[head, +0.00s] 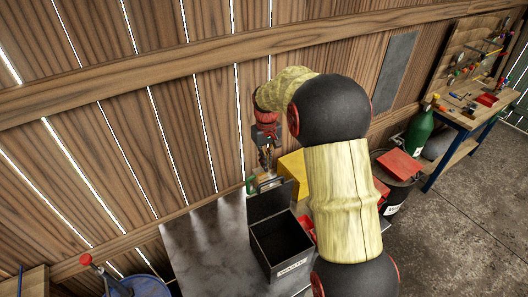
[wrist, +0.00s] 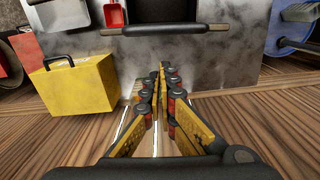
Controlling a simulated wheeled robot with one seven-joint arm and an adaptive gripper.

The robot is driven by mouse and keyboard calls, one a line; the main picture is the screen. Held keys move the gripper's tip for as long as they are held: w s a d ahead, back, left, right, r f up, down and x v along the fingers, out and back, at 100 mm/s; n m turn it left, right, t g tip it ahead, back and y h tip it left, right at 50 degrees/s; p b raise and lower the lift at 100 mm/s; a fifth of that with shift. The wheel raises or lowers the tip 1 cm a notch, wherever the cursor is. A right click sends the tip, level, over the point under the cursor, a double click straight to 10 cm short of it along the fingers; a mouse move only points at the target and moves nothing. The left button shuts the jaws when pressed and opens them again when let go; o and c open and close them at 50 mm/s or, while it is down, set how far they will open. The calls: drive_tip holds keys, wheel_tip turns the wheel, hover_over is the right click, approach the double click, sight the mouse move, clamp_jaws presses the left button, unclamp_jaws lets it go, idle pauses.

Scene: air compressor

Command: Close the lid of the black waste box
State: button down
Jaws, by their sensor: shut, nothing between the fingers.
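The black waste box (head: 279,247) stands open on a grey surface in the head view, with a white label on its front. Its lid (head: 268,201) is raised at the back, toward the wooden wall. My gripper (head: 264,168) is behind and above the lid, pointing down. In the wrist view my gripper (wrist: 161,70) has its fingers together and empty. A dark bar (wrist: 165,30), apparently the lid's edge or handle, lies ahead of the fingertips with a gap between. The box (wrist: 180,10) is only partly visible at the top there.
A yellow case (wrist: 75,95) with a black handle stands close to the gripper; it also shows in the head view (head: 293,170). A red scoop (wrist: 113,15) is beside the box. The wooden wall (head: 170,130) is close behind. Bare grey surface (head: 205,245) lies left of the box.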

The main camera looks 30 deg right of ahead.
drive_tip(key=shift+s+f, duration=0.15)
drive_tip(key=shift+s, duration=1.1)
drive_tip(key=shift+s+a, duration=0.1)
